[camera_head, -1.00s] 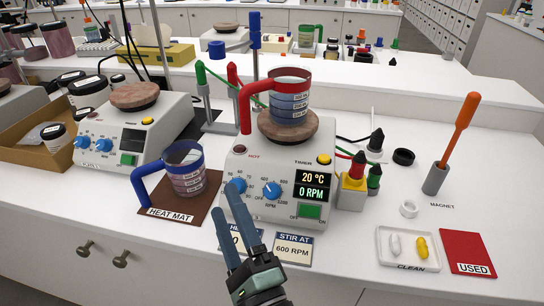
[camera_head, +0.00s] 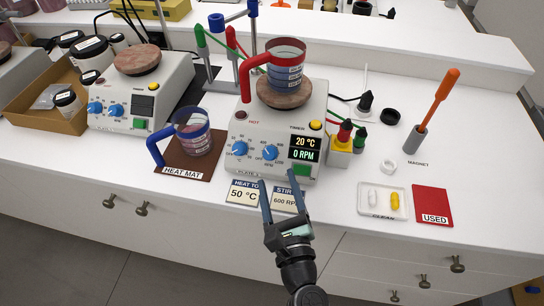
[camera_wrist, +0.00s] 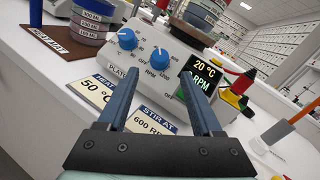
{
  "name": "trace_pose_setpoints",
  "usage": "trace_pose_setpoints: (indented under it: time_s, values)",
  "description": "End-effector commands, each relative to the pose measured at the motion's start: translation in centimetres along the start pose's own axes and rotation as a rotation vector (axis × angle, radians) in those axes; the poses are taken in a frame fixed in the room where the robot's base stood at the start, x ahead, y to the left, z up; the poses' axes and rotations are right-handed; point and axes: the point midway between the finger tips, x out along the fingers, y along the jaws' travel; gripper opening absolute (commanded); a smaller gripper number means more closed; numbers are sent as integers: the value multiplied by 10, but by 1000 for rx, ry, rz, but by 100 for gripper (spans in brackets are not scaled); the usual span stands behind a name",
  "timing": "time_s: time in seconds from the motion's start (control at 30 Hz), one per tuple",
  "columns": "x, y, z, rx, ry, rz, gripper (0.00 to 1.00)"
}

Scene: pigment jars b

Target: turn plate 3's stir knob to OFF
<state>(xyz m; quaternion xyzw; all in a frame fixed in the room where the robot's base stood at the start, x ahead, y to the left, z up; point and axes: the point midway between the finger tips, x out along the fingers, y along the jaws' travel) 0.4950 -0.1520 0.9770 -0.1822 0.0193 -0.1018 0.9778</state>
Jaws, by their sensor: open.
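The hot plate (camera_head: 308,103) in the middle has two blue knobs. The stir knob, marked RPM (camera_head: 270,153), is the right one; it also shows in the wrist view (camera_wrist: 159,58). Its exact pointer position is too small to read. The heat knob (camera_head: 240,148) is to its left, also in the wrist view (camera_wrist: 127,39). The display (camera_head: 305,148) reads 20 °C and 0 RPM. The plate's number is not clearly readable. My gripper (camera_head: 278,180) is open and empty, in front of the panel, its fingertips apart from the stir knob, which appears between them in the wrist view (camera_wrist: 162,75).
A red-handled beaker (camera_head: 287,62) stands on the plate's top. A blue-handled beaker (camera_head: 192,131) sits on the brown heat mat (camera_head: 215,162) to the left. Two cards, 50 °C (camera_head: 243,192) and 600 RPM (camera_head: 285,201), lie in front.

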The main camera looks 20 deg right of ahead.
Motion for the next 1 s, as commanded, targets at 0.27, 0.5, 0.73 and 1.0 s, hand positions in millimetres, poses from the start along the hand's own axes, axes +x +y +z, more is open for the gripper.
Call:
trace_pose_setpoints:
  time_s: [0.27, 0.5, 0.73, 1.0]
  values:
    - [44, 0, 2, 0, -2, 0, 67]
    - [60, 0, 1, -1, -1, 1, 67]
    - [61, 0, 0, -1, -1, 1, 67]
    - [61, 0, 0, -2, -1, 0, 33]
